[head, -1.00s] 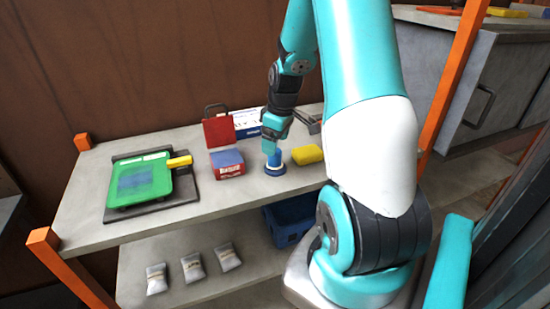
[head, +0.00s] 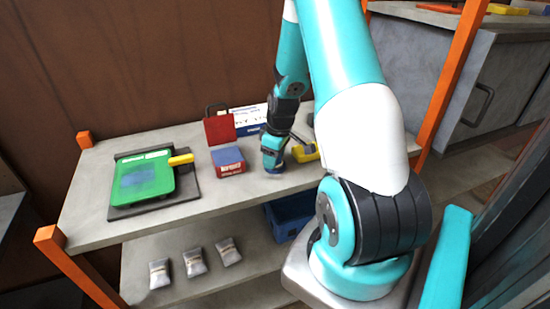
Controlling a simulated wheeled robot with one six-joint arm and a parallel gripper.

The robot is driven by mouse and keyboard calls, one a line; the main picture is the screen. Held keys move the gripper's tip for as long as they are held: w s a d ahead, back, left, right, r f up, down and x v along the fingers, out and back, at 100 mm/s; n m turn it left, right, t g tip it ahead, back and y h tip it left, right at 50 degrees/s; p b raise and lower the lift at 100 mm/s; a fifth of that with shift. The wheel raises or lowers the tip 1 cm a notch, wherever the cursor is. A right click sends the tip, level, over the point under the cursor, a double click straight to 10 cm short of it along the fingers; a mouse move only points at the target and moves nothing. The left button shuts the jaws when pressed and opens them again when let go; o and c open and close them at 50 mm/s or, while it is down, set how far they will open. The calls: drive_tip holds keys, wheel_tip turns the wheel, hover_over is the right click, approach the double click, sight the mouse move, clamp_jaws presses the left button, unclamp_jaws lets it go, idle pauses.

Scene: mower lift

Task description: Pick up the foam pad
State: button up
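The yellow block, which looks like the foam pad (head: 305,154), lies on the upper shelf right of the middle. My gripper (head: 302,145) is at its left and upper side, with the dark fingers over or against the pad. Part of the pad is hidden behind them. I cannot tell whether the fingers touch the pad, or whether they are open or shut.
On the upper shelf (head: 90,220), a red and blue box (head: 229,161) stands left of my gripper, with a red panel (head: 219,130) behind it. A green tray (head: 145,182) on a dark mat lies farther left. A blue bin (head: 290,215) and several small pouches (head: 195,262) are on the lower shelf.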

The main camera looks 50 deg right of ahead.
drive_tip(key=c, duration=0.4)
drive_tip(key=shift+r, duration=0.1)
wheel_tip(320, 180, up, 19)
drive_tip(key=b, duration=0.2)
drive_tip(key=shift+b, duration=0.3)
drive_tip(key=c, duration=0.4)
drive_tip(key=shift+o, duration=0.2)
drive_tip(key=shift+r, duration=0.45)
drive_tip(key=o, duration=0.6)
drive_tip(key=shift+c, duration=1.2)
